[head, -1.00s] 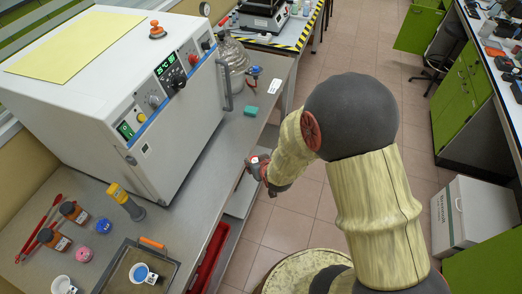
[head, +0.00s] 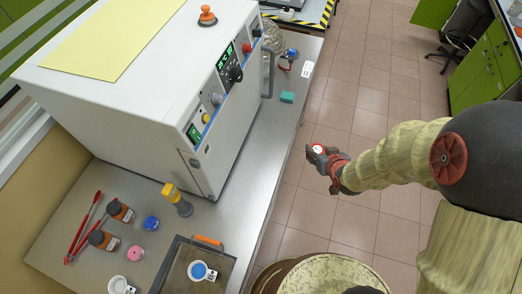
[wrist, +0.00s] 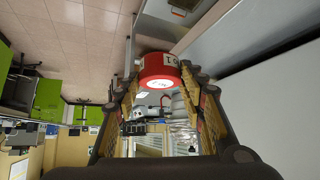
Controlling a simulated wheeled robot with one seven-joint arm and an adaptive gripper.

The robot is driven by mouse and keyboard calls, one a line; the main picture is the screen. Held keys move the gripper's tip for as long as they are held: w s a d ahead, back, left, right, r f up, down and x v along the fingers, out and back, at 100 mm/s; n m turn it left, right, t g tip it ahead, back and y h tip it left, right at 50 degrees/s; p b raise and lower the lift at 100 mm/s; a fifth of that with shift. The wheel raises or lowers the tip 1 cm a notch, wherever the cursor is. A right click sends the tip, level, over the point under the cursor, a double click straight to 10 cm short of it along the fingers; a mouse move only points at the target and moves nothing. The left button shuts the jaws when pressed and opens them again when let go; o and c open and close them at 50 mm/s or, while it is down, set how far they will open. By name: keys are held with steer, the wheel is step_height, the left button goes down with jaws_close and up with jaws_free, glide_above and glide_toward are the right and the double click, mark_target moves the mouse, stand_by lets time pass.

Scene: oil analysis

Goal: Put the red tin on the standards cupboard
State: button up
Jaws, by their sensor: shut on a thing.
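My gripper (head: 321,158) is off the right edge of the bench, over the tiled floor in the head view. It is shut on the red tin, whose pale top shows between the fingers. In the wrist view the red tin (wrist: 160,72) sits between both fingers, with a white end and a white label marked with dark characters. I cannot tell which piece of furniture is the standards cupboard; green cupboards (head: 489,62) stand at the far right in the head view.
A white oven (head: 150,110) with a yellow sheet on top fills the back of the grey bench (head: 235,215). Bottles, red tongs, a yellow-topped tool and a dark tray (head: 172,275) lie in front. A teal block (head: 287,97) is near the bench edge. The tiled floor beside it is clear.

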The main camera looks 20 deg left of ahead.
steer(key=s+a+r+n+g+y+p, duration=0.2)
steer(key=s+a+r+n, duration=0.3)
steer(key=a, duration=0.4)
steer(key=shift+m+y, duration=0.3)
steer(key=shift+m, duration=0.3)
steer(key=b+x, duration=0.1)
steer(key=x, duration=0.4)
steer(key=a+r+b+x, duration=0.1)
steer(key=x, duration=0.5)
steer(key=b+x, duration=0.1)
steer(key=x, duration=0.4)
steer(key=shift+w+a, duration=0.3)
steer(key=shift+a, duration=0.1)
steer(key=shift+w+a+f, duration=0.1)
steer(key=shift+f, duration=0.05)
steer(key=shift+w+f+b, duration=0.1)
steer(key=shift+f+b, duration=0.45)
steer(key=shift+f, duration=1.1)
steer(key=shift+f, duration=0.2)
steer(key=o, duration=1.3)
